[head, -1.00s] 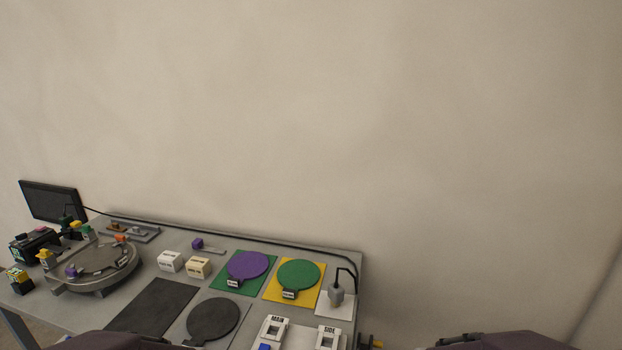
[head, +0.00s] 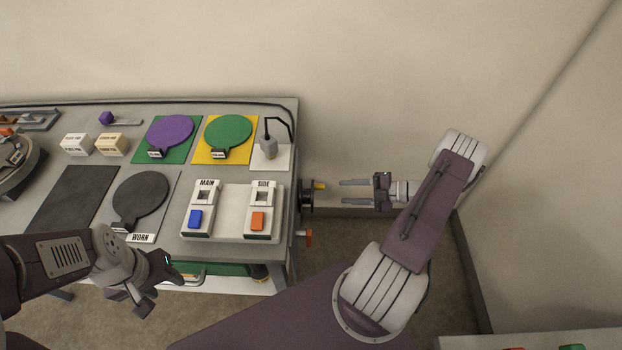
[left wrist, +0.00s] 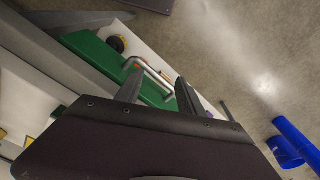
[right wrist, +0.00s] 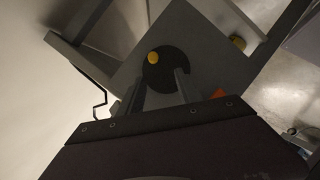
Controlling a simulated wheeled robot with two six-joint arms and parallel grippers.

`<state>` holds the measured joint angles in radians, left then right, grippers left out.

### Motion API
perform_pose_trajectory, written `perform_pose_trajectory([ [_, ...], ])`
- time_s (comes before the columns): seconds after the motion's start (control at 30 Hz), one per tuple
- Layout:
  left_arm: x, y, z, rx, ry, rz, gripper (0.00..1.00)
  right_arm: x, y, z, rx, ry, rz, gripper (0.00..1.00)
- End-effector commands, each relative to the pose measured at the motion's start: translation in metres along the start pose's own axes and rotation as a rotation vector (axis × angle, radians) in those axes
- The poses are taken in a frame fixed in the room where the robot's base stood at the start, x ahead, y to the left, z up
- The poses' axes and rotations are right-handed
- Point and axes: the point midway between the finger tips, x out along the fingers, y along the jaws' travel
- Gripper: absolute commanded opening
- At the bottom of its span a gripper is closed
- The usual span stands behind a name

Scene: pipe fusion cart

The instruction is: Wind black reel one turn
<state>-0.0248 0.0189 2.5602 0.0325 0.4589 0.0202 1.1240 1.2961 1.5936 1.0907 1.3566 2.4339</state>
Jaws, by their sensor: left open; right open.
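The black reel (head: 306,196) is mounted on the right end face of the cart (head: 270,112), with a yellow crank knob (head: 319,185) sticking out from it. In the right wrist view the reel (right wrist: 172,72) is a dark disc on the grey end panel, with the yellow knob (right wrist: 153,57) near its upper left rim. My right gripper (head: 342,190) is open and empty, pointing left at the reel with a small gap to the knob. My left gripper (head: 163,295) is open and empty in front of the cart's front edge.
An orange knob (head: 308,237) sticks out of the same end face, below the reel. A white block with MAIN and SIDE switches (head: 232,210) stands near that corner. A silver handle (head: 190,280) runs along the green front near my left gripper.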

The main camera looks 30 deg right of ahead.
Motion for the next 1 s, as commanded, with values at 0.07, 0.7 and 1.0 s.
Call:
perform_pose_trajectory([
  [0.07,0.001,0.000,0.000,0.000,0.000,0.000,0.45,-0.008,-0.002,0.011,0.104,-0.021,0.067,0.41],
  [0.7,-0.007,0.000,-0.001,0.000,0.000,0.000,0.45,0.071,0.005,0.015,0.141,-0.022,0.084,0.41],
  [1.0,-0.007,0.000,-0.001,0.000,0.000,0.000,0.45,0.081,0.006,0.016,0.141,-0.025,0.085,0.41],
])
